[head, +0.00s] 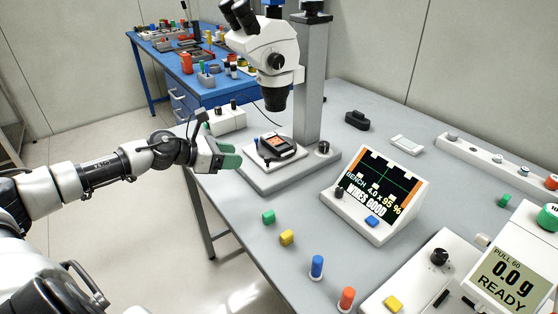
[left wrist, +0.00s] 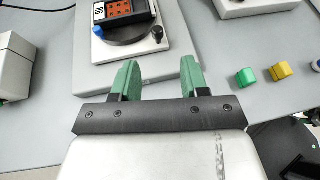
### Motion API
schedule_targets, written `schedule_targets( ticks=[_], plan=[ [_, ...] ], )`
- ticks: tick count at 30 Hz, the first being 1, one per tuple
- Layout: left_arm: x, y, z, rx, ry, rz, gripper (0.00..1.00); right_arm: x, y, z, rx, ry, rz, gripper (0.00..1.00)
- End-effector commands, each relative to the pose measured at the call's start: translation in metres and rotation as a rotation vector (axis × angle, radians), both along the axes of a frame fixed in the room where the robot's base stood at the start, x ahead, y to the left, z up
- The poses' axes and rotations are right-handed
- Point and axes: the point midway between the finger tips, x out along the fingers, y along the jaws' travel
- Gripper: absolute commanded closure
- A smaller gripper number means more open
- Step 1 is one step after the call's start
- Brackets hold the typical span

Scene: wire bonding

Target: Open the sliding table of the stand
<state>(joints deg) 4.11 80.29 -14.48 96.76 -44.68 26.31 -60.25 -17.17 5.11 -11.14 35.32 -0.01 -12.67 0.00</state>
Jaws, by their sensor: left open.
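The microscope stand (head: 312,85) rises from a light base plate (head: 252,178) on the grey bench. Its sliding table carries a dark round stage with a small device (head: 276,146) with an orange chip area. In the left wrist view this device (left wrist: 122,10) lies beyond my fingertips, with a dark knob (left wrist: 157,33) at the right of the plate and a blue knob (left wrist: 97,29) at the left. My left gripper (head: 232,155) is open and empty, its green fingers just short of the plate's left front edge. I see no contact. My right gripper is not in view.
A white box (head: 228,118) stands behind the gripper. Green (head: 268,217) and yellow (head: 287,237) blocks and blue (head: 316,266) and orange (head: 346,299) pieces lie near the front edge. A display console (head: 376,195) stands right of the stand. The microscope head (head: 265,50) hangs above.

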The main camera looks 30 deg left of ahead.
Motion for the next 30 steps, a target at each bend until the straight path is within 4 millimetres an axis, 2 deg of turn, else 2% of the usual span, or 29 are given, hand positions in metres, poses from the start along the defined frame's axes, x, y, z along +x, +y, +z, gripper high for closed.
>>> schedule_targets(
  ticks=[4,14,21,30],
  plan=[
    [0.006,-0.002,-0.001,-0.001,-0.003,0.003,0.55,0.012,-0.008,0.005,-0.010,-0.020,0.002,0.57],
    [0.038,-0.024,-0.015,-0.007,-0.003,0.002,0.55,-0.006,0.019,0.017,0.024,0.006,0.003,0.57],
    [0.069,-0.043,-0.033,-0.006,-0.001,0.003,0.55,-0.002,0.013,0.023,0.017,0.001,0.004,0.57],
    [0.083,-0.052,-0.042,-0.002,0.001,0.003,0.55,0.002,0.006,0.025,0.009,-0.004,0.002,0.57]
  ],
)
